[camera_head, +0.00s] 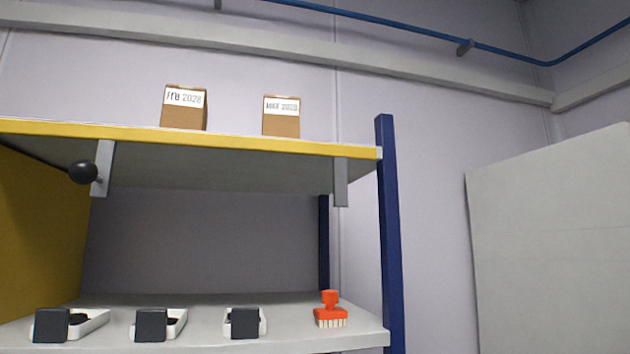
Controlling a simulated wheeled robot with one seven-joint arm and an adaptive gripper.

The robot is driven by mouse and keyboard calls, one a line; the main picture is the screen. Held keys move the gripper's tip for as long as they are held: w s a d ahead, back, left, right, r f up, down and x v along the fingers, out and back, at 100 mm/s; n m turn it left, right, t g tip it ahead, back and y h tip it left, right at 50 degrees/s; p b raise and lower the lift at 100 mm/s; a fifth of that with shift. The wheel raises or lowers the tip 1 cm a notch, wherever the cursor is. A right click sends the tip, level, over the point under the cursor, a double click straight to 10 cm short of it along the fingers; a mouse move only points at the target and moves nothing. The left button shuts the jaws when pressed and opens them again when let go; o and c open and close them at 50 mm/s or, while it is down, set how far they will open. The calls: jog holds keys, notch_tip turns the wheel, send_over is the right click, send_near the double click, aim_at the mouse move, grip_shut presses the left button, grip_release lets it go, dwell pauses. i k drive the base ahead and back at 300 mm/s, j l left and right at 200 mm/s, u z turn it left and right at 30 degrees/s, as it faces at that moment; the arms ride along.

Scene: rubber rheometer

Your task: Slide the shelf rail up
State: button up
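The upper shelf has a yellow front rail (265,145) that spans from the left picture edge to the blue post. A second grey bracket (341,182) hangs near the right end and shows no knob. Which of these parts slides cannot be told from this view. My gripper is not in view.
Two brown boxes (184,115) (281,124) with white labels stand on the upper shelf. A blue post (389,240) stands at the right. A pale panel (550,245) is farther right.

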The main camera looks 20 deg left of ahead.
aim_at(84, 171)
jog(key=u, duration=1.55)
